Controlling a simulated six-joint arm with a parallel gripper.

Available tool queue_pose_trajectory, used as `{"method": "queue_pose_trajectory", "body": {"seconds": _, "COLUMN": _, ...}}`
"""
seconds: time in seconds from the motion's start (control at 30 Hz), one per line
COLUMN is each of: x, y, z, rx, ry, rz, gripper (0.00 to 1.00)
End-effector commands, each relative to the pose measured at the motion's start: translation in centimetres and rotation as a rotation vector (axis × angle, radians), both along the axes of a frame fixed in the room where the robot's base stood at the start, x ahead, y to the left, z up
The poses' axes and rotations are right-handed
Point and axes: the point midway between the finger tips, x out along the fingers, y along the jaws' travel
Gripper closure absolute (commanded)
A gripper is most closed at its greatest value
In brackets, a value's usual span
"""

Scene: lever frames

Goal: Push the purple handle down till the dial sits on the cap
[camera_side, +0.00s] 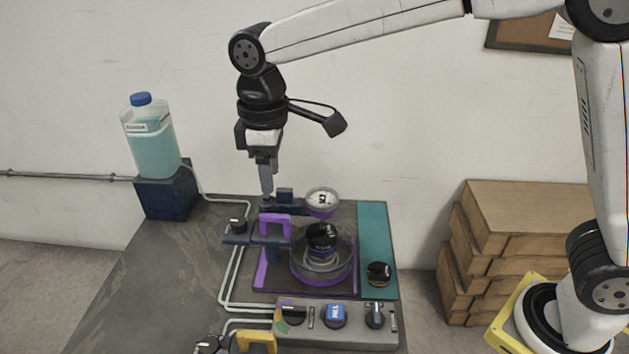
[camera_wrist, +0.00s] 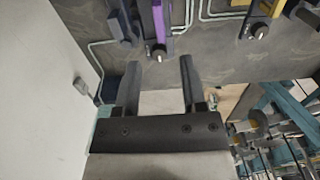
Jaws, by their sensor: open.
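The purple handle (camera_side: 275,218) is an upturned U on a dark lever arm, left of the round dial (camera_side: 322,201). The dial has a pale face and purple rim, and stands raised above the black cap (camera_side: 321,237), with a visible gap. The cap sits in a clear bowl with a purple base ring. My gripper (camera_side: 267,194) points down just above and slightly left of the handle; I see no contact. In the wrist view my gripper (camera_wrist: 160,68) has its two fingers apart and empty, with a purple part (camera_wrist: 158,20) beyond them, probably the handle.
A grey control box (camera_side: 336,322) with several knobs stands in front. A yellow handle (camera_side: 257,341) is at the front edge. A black knob (camera_side: 379,271) sits on the teal strip at right. A jug (camera_side: 152,145) stands back left. Cardboard boxes (camera_side: 530,210) are at right.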

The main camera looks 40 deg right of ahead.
Motion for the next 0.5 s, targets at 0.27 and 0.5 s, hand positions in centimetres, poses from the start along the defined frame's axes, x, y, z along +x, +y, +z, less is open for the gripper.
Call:
{"method": "queue_pose_trajectory", "body": {"seconds": 0.27, "x": 0.0, "y": 0.0, "z": -0.8, "rx": 0.0, "ry": 0.0, "rz": -0.002, "gripper": 0.47}}
{"method": "queue_pose_trajectory", "body": {"seconds": 0.5, "x": 0.0, "y": -0.1, "z": -3.2, "rx": -0.001, "ry": 0.0, "rz": -0.003, "gripper": 0.47}}
